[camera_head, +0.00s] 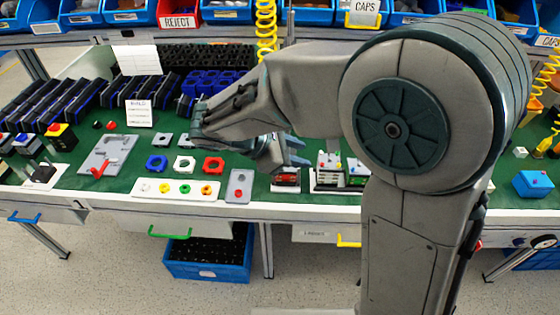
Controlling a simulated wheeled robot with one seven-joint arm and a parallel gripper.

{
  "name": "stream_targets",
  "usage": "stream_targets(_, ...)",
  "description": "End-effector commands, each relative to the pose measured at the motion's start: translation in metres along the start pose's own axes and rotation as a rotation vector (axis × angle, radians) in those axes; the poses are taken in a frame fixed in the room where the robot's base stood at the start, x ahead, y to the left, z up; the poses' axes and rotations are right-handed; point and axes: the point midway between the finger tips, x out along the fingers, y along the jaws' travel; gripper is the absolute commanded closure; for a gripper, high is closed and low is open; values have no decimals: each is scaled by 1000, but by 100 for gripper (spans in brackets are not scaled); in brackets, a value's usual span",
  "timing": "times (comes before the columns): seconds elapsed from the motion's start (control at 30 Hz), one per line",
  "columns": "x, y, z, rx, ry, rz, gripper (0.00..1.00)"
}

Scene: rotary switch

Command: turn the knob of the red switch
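Two red items could be the red switch, and I cannot tell which is meant. One is a red piece with a dark centre (213,165), beside a similar white piece (184,163) and blue piece (156,163) on the green worktop. The other is a red lever-like handle (100,168) on a grey plate (106,152) further left. My gripper (296,152) is right of both, above the green surface.
A white strip with several coloured buttons (176,189) and a grey plate with a red button (239,187) lie near the front edge. Black racks (140,88) stand behind. A yellow coiled hose (265,30) hangs at the back. Small devices (330,172) stand right of my gripper.

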Motion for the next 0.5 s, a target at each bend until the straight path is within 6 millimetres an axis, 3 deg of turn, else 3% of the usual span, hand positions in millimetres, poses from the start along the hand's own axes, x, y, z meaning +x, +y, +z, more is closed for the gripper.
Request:
stream_targets(0.03,5,5,-38,-101,-36,52,67)
stream_targets(0.2,-8,25,-110,-341,-144,209,67)
stream_targets(0.33,-18,31,-146,-445,-196,285,67)
stream_targets(0.5,-22,35,-161,-493,-224,325,67)
